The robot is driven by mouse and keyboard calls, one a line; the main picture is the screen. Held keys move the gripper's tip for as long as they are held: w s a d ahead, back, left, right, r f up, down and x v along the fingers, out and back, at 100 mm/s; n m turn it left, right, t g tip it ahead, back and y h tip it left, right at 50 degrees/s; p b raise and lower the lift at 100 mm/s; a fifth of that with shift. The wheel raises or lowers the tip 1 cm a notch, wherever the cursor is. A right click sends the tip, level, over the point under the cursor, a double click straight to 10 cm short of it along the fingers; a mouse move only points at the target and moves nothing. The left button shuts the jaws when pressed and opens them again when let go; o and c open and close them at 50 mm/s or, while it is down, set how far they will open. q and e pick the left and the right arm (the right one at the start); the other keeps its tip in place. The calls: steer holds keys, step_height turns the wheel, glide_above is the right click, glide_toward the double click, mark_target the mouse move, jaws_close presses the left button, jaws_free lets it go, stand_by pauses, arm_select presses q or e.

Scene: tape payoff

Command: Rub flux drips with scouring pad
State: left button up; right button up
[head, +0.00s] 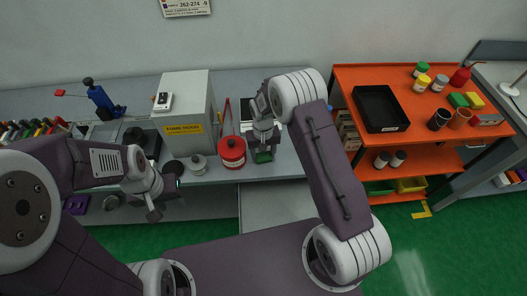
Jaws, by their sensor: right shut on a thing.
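My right gripper (264,147) reaches down over the grey bench, right of the red canister. It is shut on a small dark green pad (263,157), which looks like the scouring pad. The pad is at or just above the bench top; I cannot tell if it touches. Flux drips cannot be made out; the gripper and pad hide part of the surface there. My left gripper (167,198) is open and empty in front of the bench's front edge, left of the pad.
A blue-and-black microscope-like device (102,101) stands at left. An orange cart (345,77) with a black tray (380,108) stands at right.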

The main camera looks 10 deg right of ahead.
steer(key=shift+a, duration=0.75)
steer(key=shift+w+a, duration=0.2)
steer(key=shift+w+d+f+b, duration=0.15)
steer(key=shift+w+b, duration=0.25)
steer(key=shift+w, duration=0.85)
steer(key=shift+w+d, duration=0.1)
steer(key=shift+w, duration=0.35)
steer(key=shift+w+d+b, duration=0.15)
steer(key=shift+w+b, duration=0.4)
steer(key=shift+w, duration=0.4)
steer(key=shift+w+d+b, duration=0.1)
steer(key=shift+w+b, duration=0.2)
steer(key=shift+w, duration=0.4)
